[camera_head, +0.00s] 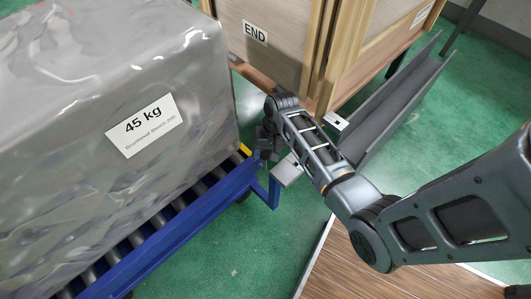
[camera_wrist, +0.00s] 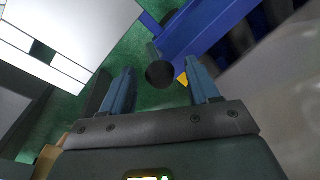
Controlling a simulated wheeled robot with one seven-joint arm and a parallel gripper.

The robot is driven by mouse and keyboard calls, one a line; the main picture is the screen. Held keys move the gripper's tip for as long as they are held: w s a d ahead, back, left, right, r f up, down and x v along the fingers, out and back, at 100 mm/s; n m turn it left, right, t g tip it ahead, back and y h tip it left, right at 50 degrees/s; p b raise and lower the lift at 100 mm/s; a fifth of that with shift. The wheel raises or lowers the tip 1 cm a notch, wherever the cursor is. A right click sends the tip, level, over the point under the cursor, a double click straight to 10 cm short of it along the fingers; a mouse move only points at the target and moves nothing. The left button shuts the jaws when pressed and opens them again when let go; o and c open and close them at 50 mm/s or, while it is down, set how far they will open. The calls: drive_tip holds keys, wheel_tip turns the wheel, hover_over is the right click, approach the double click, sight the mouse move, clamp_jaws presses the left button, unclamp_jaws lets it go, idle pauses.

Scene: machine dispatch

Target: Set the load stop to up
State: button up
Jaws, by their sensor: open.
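A round black knob (camera_wrist: 160,75) shows in the wrist view, on a short grey stem beside the blue conveyor frame (camera_wrist: 205,25). It looks like the handle of the load stop, but I cannot tell its setting. A small yellow piece (camera_wrist: 183,79) lies just beyond it, and in the head view yellow (camera_head: 244,150) shows at the conveyor's end. My gripper (camera_wrist: 160,66) is open, with the knob appearing between its two fingers; contact is not visible. In the head view my gripper (camera_head: 266,146) is at the conveyor's end corner, and the arm hides the knob.
A large wrapped 45 kg load (camera_head: 90,90) sits on the roller conveyor (camera_head: 180,235) at left. A wooden cabinet marked END (camera_head: 270,55) stands behind. Green floor is open in front.

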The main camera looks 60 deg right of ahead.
drive_tip(key=shift+c, duration=0.2)
clamp_jaws()
idle(0.4)
